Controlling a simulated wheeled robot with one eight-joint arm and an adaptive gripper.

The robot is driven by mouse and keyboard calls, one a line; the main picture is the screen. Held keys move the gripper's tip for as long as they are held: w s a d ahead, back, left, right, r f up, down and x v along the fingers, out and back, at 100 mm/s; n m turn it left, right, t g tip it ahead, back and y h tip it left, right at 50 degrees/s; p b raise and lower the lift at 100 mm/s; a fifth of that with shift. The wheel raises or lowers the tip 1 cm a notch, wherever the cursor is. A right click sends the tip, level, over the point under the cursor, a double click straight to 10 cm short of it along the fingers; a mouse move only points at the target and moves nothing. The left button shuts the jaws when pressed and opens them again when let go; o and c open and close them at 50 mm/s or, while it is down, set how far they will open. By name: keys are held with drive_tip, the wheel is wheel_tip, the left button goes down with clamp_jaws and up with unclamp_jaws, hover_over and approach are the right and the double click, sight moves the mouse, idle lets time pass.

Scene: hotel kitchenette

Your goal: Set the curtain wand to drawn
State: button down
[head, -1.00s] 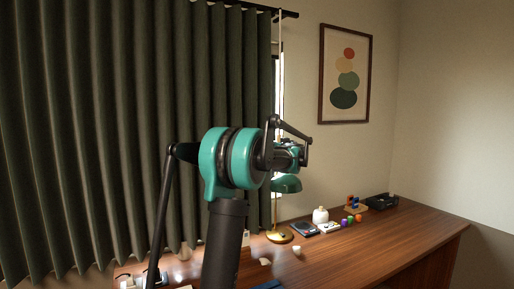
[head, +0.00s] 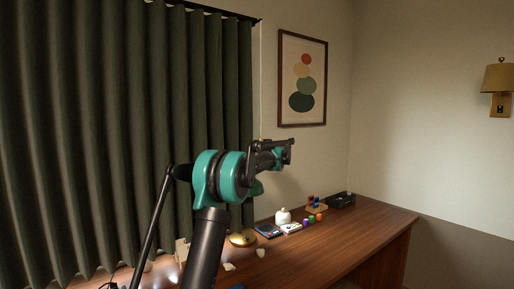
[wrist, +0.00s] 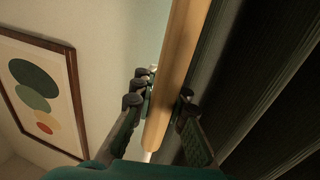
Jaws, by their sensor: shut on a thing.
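The dark green curtain (head: 110,120) hangs in folds from a black rod (head: 215,12) and fills the left of the head view. It reaches almost to the rod's right end, and no window shows beside it. The curtain wand shows as a thin pale line (head: 262,85) at the curtain's right edge. In the wrist view it is a wooden stick (wrist: 180,60) running between my fingers, with the dark curtain to its right. My gripper (wrist: 163,92) is shut on the wand. In the head view my gripper (head: 286,150) is small, and its finger contact is unclear.
Below is a wooden desk (head: 340,235) with a brass lamp base (head: 242,239), a white jar (head: 283,216), a black tray (head: 341,200) and several small coloured items. The desk's front right is clear.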

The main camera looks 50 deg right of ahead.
drive_tip(key=c, duration=1.6)
unclamp_jaws()
drive_tip(key=shift+s+d, duration=0.1)
drive_tip(key=shift+d, duration=0.2)
drive_tip(key=v, duration=1.2)
drive_tip(key=shift+f, duration=0.1)
drive_tip(key=shift+s, duration=0.1)
